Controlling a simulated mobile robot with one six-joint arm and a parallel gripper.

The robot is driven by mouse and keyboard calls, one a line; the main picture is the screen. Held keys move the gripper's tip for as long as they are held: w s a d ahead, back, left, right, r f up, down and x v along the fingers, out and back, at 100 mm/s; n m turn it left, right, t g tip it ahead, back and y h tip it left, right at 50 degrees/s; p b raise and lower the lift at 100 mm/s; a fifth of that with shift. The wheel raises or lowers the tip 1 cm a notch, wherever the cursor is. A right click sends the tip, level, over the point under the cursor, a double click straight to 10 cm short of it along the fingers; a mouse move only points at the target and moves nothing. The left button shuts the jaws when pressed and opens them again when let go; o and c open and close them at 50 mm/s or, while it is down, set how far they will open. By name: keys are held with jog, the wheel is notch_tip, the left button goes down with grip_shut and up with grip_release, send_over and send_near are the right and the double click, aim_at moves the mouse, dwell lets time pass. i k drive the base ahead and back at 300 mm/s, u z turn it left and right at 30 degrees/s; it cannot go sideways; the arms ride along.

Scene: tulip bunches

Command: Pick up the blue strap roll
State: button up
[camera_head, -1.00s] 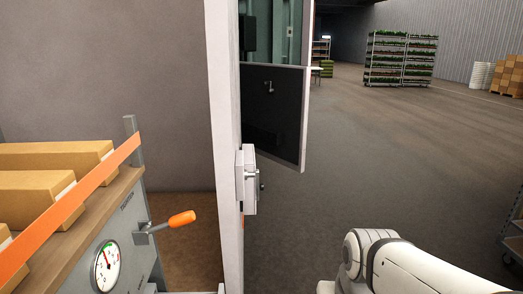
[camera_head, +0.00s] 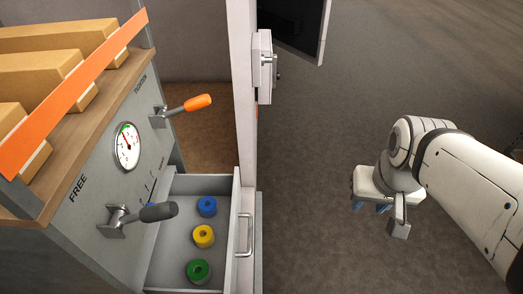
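The blue strap roll (camera_head: 207,206) lies in an open grey drawer (camera_head: 236,215) beside the strapping unit. It is the farthest of three rolls in a row. The yellow roll (camera_head: 203,236) and green roll (camera_head: 198,271) lie nearer. My gripper (camera_head: 371,208) hangs over the floor to the right of the drawer, well apart from it. Its two bluish fingertips show with a gap between them and nothing held. Its fingers are small and partly hidden by its white body.
An orange-handled lever (camera_head: 188,105) and a black-handled lever (camera_head: 152,212) jut from the gauge panel (camera_head: 105,170) left of the drawer. A white post (camera_head: 244,100) stands behind it. Boxes (camera_head: 45,75) lie on top behind an orange strap. The floor at right is clear.

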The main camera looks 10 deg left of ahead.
aim_at(208, 205)
jog(key=z, duration=0.65)
jog(key=i, duration=0.3)
jog(key=u, duration=2.45)
